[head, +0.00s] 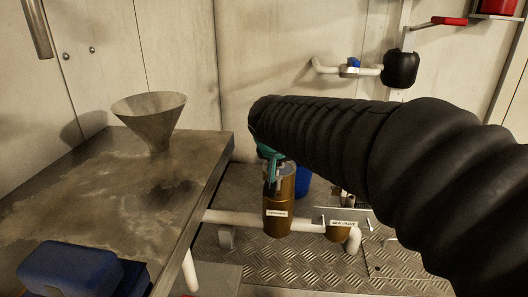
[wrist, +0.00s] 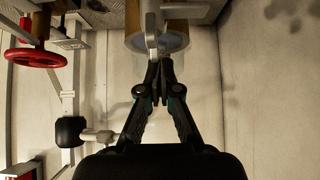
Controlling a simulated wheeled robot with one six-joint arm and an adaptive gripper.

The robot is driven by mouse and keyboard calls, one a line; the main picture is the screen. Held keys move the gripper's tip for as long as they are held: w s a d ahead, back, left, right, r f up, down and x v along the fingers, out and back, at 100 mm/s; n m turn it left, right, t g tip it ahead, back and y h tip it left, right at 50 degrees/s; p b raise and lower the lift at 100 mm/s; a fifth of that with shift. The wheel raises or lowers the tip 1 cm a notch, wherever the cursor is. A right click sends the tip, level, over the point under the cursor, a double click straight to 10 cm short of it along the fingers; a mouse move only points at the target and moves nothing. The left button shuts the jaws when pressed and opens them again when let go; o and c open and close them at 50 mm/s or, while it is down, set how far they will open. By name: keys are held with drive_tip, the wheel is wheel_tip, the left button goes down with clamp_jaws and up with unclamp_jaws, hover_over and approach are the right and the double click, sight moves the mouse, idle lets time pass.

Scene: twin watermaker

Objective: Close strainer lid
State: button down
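The strainer (head: 279,210) is a brass-brown upright cylinder with a white label, on the white pipe beside the table. In the wrist view its brown body (wrist: 177,25) shows at the top edge, with a pale grey round face and a light upright bar (wrist: 151,32), which looks like a lid handle. My gripper (wrist: 161,66) has its black fingers brought together at the tips, right by the bar's lower end. Whether they touch it I cannot tell. In the head view my gripper (head: 270,160) is at the strainer's top, and my arm partly hides it. The lid's angle is unclear.
A metal table (head: 95,185) with a funnel (head: 150,118) and a blue box (head: 70,270) stands at left. A labelled sea valve (head: 342,223) lies right of the strainer. A wall pipe (head: 335,69) and red wheel (wrist: 30,55) are farther off.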

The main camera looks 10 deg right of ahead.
drive_tip(key=shift+s+f, duration=0.1)
drive_tip(key=shift+f, duration=0.6)
wheel_tip(320, 180, up, 4)
drive_tip(key=shift+r+p, duration=0.25)
drive_tip(key=shift+p, duration=1)
drive_tip(key=s+a+f+n+g+y+p, duration=0.1)
drive_tip(key=s+f+n, duration=0.2)
drive_tip(key=s, duration=0.5)
drive_tip(key=s+a+f+n+g+y, duration=0.15)
drive_tip(key=s+f, duration=0.25)
drive_tip(key=s, duration=0.5)
drive_tip(key=s+d+r+m+p, duration=0.1)
drive_tip(key=s+d+r+p, duration=0.3)
drive_tip(key=s+p, duration=0.3)
drive_tip(key=shift+v, duration=0.95)
drive_tip(key=shift+w+d, duration=0.1)
drive_tip(key=shift+d, duration=0.05)
